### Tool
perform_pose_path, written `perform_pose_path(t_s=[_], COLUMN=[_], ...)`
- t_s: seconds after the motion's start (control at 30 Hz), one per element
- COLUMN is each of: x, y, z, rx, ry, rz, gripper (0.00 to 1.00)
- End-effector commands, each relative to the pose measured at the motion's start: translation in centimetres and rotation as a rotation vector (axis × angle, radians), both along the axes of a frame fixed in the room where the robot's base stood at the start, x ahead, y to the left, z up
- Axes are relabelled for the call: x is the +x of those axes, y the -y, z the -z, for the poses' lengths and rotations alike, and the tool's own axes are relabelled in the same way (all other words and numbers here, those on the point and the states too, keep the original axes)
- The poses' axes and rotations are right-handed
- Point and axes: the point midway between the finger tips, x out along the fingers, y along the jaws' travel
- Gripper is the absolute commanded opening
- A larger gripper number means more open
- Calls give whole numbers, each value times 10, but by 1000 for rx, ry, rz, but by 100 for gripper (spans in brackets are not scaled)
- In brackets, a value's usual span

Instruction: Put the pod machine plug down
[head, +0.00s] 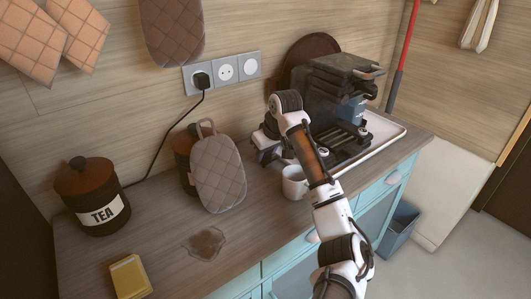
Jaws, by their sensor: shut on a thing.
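My gripper (264,153) is low over the counter, left of the coffee machine (345,95) and behind the white mug (294,182). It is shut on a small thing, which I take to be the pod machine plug. The plug itself is hidden or too small to make out, and I cannot tell whether it touches the counter. A different black plug (201,80) sits in the left socket of the wall outlet. Its dark cord runs down toward the counter near the tea canister (92,195).
A quilted oven mitt (218,175) leans on a dark canister (184,152) left of my gripper. A brown wet patch (205,243) and a yellow sponge (130,276) lie on the counter (165,225). The front middle has free room. The machine stands on a white tray (392,140).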

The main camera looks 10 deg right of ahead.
Motion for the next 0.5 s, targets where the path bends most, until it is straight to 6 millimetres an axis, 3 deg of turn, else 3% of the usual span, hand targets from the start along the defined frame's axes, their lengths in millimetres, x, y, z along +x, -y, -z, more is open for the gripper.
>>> perform_pose_path(t_s=[0.5], x=[0], y=[0], z=[11], rx=[0], ry=[1], rz=[0], gripper=[6])
